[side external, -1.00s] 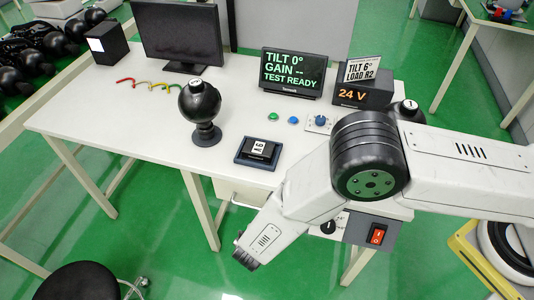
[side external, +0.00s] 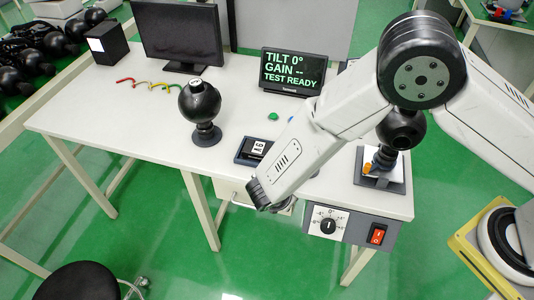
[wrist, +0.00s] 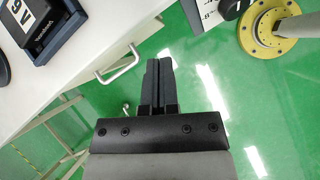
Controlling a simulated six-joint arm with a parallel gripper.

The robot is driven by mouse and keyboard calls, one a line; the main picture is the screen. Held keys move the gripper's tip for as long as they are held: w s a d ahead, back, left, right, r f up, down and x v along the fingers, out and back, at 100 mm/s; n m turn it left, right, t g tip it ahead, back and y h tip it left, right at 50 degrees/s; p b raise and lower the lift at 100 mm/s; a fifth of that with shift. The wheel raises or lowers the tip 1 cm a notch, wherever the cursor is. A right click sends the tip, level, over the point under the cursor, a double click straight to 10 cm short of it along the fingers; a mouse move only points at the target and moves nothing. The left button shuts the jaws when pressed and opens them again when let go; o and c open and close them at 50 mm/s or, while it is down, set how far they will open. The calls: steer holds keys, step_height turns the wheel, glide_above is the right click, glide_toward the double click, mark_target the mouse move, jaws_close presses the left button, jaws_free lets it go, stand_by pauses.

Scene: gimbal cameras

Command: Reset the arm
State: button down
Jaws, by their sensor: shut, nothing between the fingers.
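My gripper (side external: 257,196) hangs at the front edge of the white table, just in front of the small dark block with a white label (side external: 255,148). In the wrist view my gripper (wrist: 158,62) has its two dark fingers together with nothing between them. They point over the green floor beside the drawer handle. My forearm slants down to it from the raised elbow at the upper right and covers part of the table.
A black ball camera on a stand (side external: 200,103) is mid-table. A second dark ball unit (side external: 400,135) stands at right, partly behind my arm. A display (side external: 290,72) reads "TILT 0°, GAIN --, TEST READY". A dial box with red switch (side external: 352,228) is on the front edge. A drawer handle (wrist: 118,66) juts out.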

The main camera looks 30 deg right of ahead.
steer(key=s+d+r+m+y, duration=0.3)
steer(key=s+d+r+m, duration=0.1)
steer(key=d+r+m, duration=0.5)
steer(key=s+d+r+m+y, duration=0.3)
steer(key=d+r+m, duration=0.6)
steer(key=d+m, duration=0.3)
steer(key=shift+s+d+g, duration=0.3)
steer(key=shift+s+d, duration=0.2)
steer(key=shift+s, duration=0.3)
